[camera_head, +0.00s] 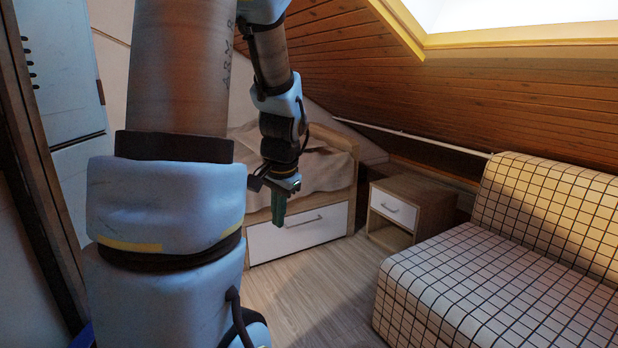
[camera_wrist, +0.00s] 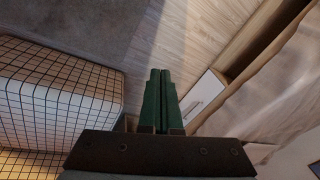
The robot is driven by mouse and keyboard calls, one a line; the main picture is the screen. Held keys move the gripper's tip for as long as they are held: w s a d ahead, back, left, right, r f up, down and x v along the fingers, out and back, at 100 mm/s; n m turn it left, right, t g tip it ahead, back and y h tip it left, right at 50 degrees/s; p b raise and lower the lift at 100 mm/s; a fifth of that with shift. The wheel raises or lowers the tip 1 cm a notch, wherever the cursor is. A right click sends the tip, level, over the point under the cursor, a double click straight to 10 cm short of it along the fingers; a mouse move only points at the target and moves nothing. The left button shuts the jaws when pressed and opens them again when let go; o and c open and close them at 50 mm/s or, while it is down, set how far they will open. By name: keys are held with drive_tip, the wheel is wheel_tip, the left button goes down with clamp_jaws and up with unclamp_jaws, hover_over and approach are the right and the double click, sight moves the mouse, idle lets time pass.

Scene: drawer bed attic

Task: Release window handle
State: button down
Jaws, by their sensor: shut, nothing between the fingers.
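My gripper (camera_head: 279,208) hangs pointing down in the middle of the head view, in front of the bed and well above the floor. Its green fingers are together, with nothing between them; they also show in the wrist view (camera_wrist: 158,90). A skylight window (camera_head: 525,12) with a light wooden frame (camera_head: 520,38) is at the top right of the head view, in the sloped ceiling. Its handle is not visible in either view. My gripper is far from the window, lower and to the left.
A bed (camera_head: 330,170) with a white-fronted drawer (camera_head: 300,232) stands behind my gripper. A nightstand (camera_head: 425,203) is right of it. A checked sofa (camera_head: 500,275) fills the lower right. Wooden floor (camera_head: 310,290) between bed and sofa is clear. The plank ceiling (camera_head: 450,95) slopes low.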

drive_tip(key=s+f+n+g+h, duration=0.1)
drive_tip(key=s+f+n, duration=0.2)
drive_tip(key=s+n, duration=0.55)
wheel_tip(320, 180, up, 26)
drive_tip(key=s+m+p, duration=0.2)
drive_tip(key=p, duration=2.3)
drive_tip(key=shift+s+f, duration=0.2)
drive_tip(key=shift+d+m, duration=0.15)
drive_tip(key=shift+m, duration=0.1)
